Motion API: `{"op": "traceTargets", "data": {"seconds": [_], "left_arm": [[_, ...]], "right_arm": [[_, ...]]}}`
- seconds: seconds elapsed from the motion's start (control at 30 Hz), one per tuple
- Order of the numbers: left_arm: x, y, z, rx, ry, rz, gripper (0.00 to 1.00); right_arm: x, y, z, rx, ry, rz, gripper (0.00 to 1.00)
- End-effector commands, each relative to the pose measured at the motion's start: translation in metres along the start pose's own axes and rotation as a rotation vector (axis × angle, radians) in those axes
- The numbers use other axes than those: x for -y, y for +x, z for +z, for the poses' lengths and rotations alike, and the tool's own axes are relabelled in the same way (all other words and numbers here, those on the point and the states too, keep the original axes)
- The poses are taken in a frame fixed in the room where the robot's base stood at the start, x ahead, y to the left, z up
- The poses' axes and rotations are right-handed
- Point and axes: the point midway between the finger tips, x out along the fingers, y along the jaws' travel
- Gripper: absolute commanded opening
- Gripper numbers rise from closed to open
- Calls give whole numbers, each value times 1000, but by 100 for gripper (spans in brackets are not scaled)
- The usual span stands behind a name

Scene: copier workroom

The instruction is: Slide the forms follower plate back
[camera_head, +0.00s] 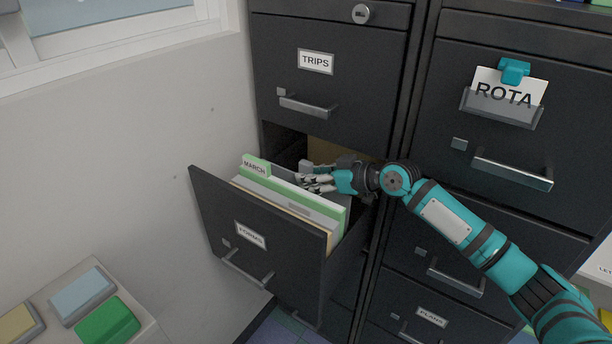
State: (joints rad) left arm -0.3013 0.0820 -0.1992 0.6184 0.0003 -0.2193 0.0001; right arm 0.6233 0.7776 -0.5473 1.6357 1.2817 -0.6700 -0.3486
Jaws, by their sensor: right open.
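The drawer labelled FORMS (250,236) is pulled out of the left cabinet. Inside it, upright files (293,203) stand behind the drawer front, with a green MARCH tab (255,167) at the left. A dark plate (284,173), which looks like the follower plate, stands just behind the files and is partly hidden by my gripper. My right gripper (306,180) reaches over the drawer from the right. It is open, with its fingers at the plate's upper edge. I cannot tell whether they touch it. My left gripper is out of view.
The closed TRIPS drawer (290,75) is above the open one. A closed drawer with a ROTA card (506,90) is at the right. The wall (130,150) is close on the left. A pale surface with coloured blocks (108,320) is at the lower left.

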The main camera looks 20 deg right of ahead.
Motion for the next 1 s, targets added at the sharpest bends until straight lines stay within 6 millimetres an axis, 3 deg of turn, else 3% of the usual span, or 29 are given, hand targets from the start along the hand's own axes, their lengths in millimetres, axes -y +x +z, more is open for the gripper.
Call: {"op": "traceTargets", "data": {"seconds": [0.1,0.33,1.0], "left_arm": [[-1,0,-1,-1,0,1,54],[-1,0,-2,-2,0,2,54],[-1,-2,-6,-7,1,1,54]], "right_arm": [[-1,-22,2,2,0,2,42],[-1,-47,1,0,1,1,42],[3,-48,-5,-24,-22,1,42]]}}
